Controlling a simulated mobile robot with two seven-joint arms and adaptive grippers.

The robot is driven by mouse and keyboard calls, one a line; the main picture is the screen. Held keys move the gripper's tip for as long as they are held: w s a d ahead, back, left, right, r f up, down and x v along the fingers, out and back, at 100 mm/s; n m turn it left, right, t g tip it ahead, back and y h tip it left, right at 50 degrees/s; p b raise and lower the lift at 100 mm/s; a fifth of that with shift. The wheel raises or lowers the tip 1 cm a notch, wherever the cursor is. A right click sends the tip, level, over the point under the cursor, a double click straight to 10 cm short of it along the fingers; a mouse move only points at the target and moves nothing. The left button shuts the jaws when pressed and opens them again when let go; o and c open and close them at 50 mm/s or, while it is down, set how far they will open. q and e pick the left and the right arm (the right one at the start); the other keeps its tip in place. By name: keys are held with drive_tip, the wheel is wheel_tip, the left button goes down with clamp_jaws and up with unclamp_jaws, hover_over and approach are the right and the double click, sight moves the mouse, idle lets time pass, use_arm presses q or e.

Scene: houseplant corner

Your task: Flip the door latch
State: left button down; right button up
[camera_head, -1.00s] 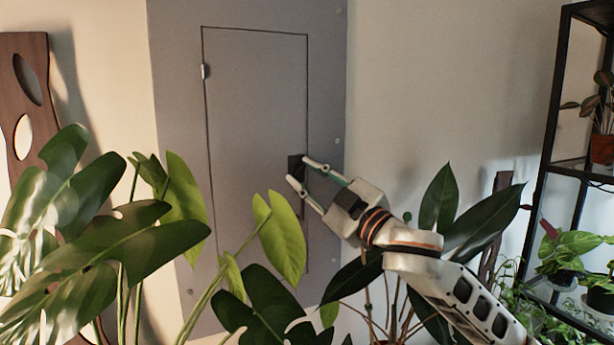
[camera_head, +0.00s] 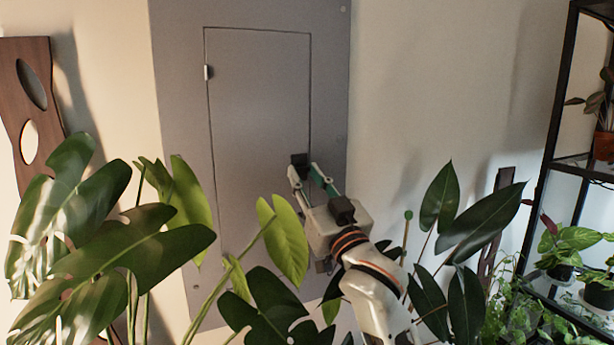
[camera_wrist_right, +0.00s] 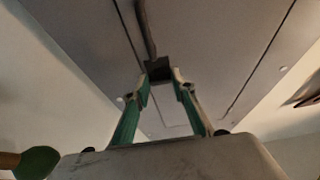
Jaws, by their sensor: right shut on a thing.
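The grey panel door (camera_head: 258,110) is set in a grey wall panel and lies flush in its frame. The door latch (camera_head: 299,159) is a small dark block at the door's right edge. In the right wrist view the latch (camera_wrist_right: 159,69) sits between the fingertips, with a dark bar running up from it. My right gripper (camera_head: 304,171) reaches up to it from below right and is shut on it; the fingers also show in the wrist view (camera_wrist_right: 161,88). The fingers partly cover the latch in the head view. My left gripper is not in view.
Large-leaved plants (camera_head: 130,245) stand in front of the panel at lower left and middle. A dark-leaved plant (camera_head: 455,220) is right of my right arm. A black shelf (camera_head: 545,180) with pots stands at far right. The wall between panel and shelf is clear.

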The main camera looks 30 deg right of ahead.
drive_tip(key=shift+r+m, duration=0.1)
drive_tip(key=shift+m, duration=0.2)
drive_tip(key=o, duration=1.1)
drive_tip(key=v, duration=0.7)
drive_tip(key=shift+s+a, duration=0.1)
drive_tip(key=shift+s, duration=0.15)
